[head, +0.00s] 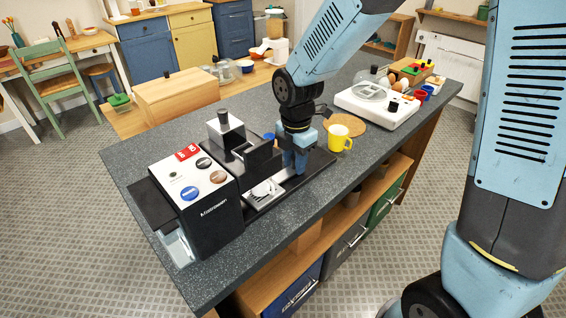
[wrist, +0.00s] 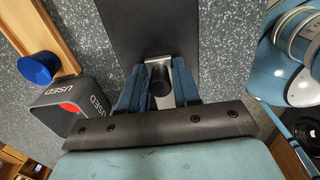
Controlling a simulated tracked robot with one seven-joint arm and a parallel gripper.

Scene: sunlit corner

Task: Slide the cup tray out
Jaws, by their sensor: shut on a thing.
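The coffee machine (head: 205,200), black with a white top, stands at the near left of the counter. A light grey cup tray (head: 264,194) shows low at its right side, above a black base. My gripper (head: 294,168) points down at the tray's right end. In the wrist view the two blue fingers of my gripper (wrist: 160,90) are closed on either side of a dark round knob (wrist: 161,88) on a silver strip, which I take for the tray's handle. The fingers hide most of this grip in the head view.
A yellow mug (head: 338,138) stands right of my gripper, beside a round cork mat (head: 352,123). A grey box marked USED (wrist: 72,103) and a blue round thing (wrist: 39,67) are left in the wrist view. The counter's front strip is clear.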

